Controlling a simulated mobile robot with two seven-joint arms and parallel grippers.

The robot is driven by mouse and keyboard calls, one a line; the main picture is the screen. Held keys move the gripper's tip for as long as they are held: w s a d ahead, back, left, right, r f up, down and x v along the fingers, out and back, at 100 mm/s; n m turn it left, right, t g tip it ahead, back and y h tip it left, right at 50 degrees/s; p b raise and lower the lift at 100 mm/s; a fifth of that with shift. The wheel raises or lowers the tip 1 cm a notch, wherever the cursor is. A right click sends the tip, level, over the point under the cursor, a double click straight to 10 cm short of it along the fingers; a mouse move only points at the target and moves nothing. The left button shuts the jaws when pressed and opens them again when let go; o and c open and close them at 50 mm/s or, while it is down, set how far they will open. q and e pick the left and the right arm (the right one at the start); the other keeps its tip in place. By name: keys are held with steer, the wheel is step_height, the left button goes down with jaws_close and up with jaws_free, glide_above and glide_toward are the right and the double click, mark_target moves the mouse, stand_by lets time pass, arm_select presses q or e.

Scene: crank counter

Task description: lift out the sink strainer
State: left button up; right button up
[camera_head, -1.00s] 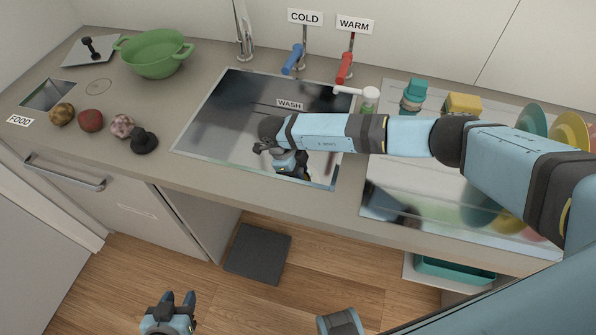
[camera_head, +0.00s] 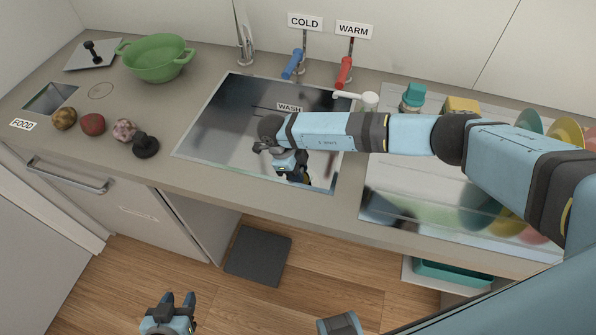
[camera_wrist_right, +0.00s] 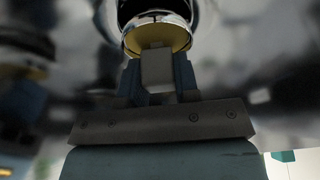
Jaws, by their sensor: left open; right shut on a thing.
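The sink (camera_head: 215,125) marked WASH is set in the counter, a shiny metal basin. My right gripper (camera_head: 296,178) reaches down into it, its arm crossing over from the right. In the right wrist view, my right gripper (camera_wrist_right: 158,80) is shut on a pale grip (camera_wrist_right: 157,68) that joins a round piece with a yellow face and chrome rim (camera_wrist_right: 158,36), which I take as the strainer. In the head view the strainer is hidden behind my arm and hand. I cannot tell whether it is clear of the drain. My left gripper (camera_head: 180,300) is open and empty, low over the floor.
A blue COLD lever (camera_head: 293,64), a red WARM lever (camera_head: 343,72) and a white spout (camera_head: 350,96) stand behind the sink. A green colander (camera_head: 157,58), several food items and a black knob-like piece (camera_head: 145,145) are to the left. A dish rack area lies right.

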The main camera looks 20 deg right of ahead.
mark_target(302, 171)
steer(key=shift+r+p, duration=1.15)
steer(key=shift+r, duration=0.8)
